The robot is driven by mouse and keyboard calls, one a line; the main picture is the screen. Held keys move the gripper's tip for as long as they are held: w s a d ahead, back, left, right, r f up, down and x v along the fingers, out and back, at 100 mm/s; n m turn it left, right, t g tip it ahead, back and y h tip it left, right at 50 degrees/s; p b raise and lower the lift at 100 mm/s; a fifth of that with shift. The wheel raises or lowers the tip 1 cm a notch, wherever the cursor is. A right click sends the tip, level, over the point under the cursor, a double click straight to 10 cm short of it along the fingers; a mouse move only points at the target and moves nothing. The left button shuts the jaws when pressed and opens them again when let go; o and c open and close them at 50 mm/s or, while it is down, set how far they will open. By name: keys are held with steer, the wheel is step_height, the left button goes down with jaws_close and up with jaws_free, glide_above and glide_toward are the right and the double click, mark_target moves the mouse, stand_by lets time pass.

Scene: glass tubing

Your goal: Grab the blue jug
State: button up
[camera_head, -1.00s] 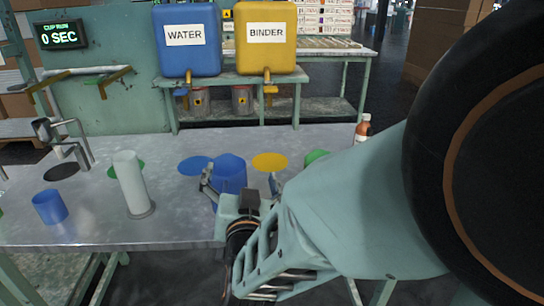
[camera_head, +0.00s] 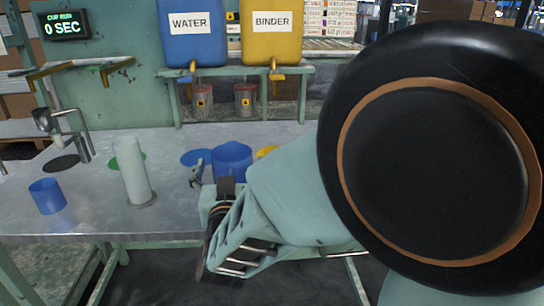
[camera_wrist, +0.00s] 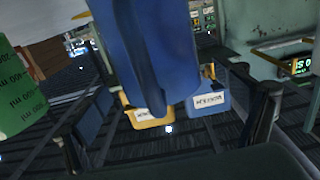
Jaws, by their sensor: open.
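The blue jug (camera_head: 232,158) stands on the metal table in the head view, behind my gripper, which hides its lower part. In the wrist view the blue jug (camera_wrist: 172,50) fills the upper middle, with a vertical ridge that looks like its handle facing the camera. My gripper (camera_head: 220,178) is open. One finger shows at the jug's left in the head view; the other is hidden by my arm. In the wrist view the fingers of my gripper (camera_wrist: 165,95) stand on either side of the jug. I cannot tell whether they touch it.
A smaller blue cup (camera_head: 47,196) and a white cylinder (camera_head: 132,170) stand to the left on the table (camera_head: 95,218). A green container (camera_wrist: 18,90) is close at the left in the wrist view. The water tank (camera_head: 191,45) and binder tank (camera_head: 268,45) stand behind.

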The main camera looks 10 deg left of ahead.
mark_target(231, 158)
steer(key=shift+x, duration=1.2)
steer(key=c, duration=1.7)
